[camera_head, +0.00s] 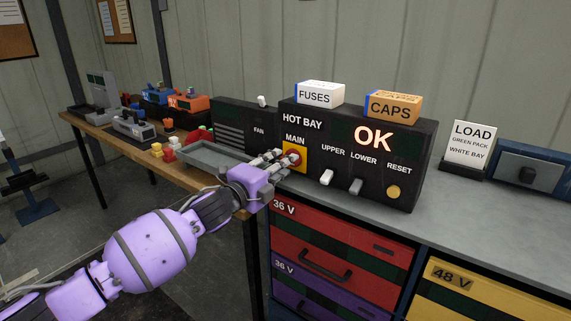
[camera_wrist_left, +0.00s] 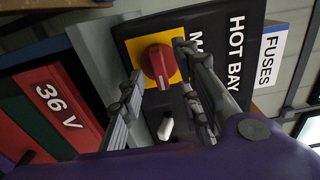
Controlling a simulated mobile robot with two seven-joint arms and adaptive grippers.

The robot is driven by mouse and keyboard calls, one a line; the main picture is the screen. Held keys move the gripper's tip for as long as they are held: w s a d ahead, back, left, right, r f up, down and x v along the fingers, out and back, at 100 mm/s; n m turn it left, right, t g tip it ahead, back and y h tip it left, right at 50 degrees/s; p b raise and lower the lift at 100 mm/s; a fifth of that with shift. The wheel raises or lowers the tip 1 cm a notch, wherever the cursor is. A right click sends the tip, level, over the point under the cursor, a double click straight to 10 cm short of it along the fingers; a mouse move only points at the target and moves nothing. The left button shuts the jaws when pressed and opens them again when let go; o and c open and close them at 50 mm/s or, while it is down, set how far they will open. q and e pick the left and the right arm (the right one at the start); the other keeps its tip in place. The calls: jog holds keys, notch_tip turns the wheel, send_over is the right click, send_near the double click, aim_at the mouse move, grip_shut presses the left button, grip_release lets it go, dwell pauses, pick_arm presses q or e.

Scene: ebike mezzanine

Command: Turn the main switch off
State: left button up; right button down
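The main switch is a red rotary knob (camera_head: 293,157) on a yellow plate, under the word MAIN on the black HOT BAY panel (camera_head: 300,122). The wrist view shows the knob (camera_wrist_left: 160,66) close up, with its grip ridge roughly across the panel's lettering. My left gripper (camera_head: 277,157) is at the knob, coming from the left. In the wrist view its two fingers are spread, one on each side of the knob; I cannot tell whether they touch it. The panel display (camera_head: 373,138) is lit and reads OK. My right gripper is not in view.
The UPPER switch (camera_head: 327,177), LOWER switch (camera_head: 356,186) and yellow RESET button (camera_head: 393,192) sit right of the knob. FUSES (camera_head: 318,95) and CAPS (camera_head: 393,105) boxes stand on top. A grey tray (camera_head: 205,158) lies left of the panel. Drawers (camera_head: 335,255) are below.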

pick_arm(q)
jog(key=shift+x, duration=1.1)
jog(key=shift+c, duration=0.2)
grip_shut()
